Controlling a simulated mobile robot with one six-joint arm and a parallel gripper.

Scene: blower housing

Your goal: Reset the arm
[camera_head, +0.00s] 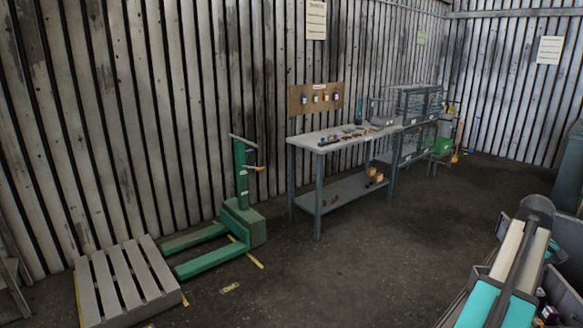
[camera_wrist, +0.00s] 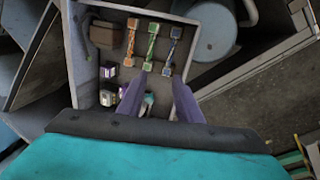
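My gripper (camera_wrist: 159,80) shows in the wrist view as two purple fingers standing apart, with a clear gap between them. It is open, and nothing appears clamped. The fingers reach over a grey-walled tray (camera_wrist: 88,82) that holds small parts. A small teal and white part (camera_wrist: 148,103) shows between the fingers, lower in the tray; I cannot tell whether a finger touches it. In the head view my arm (camera_head: 510,262), white and teal, is at the lower right, and its gripper cannot be made out there.
The tray holds a brown box (camera_wrist: 104,34), orange (camera_wrist: 132,38), green (camera_wrist: 152,42) and blue (camera_wrist: 172,45) banded parts, and small purple-white blocks (camera_wrist: 107,72). A workbench (camera_head: 330,137), a green pallet truck (camera_head: 240,215) and a pallet (camera_head: 125,282) stand along the wall. Open floor lies between.

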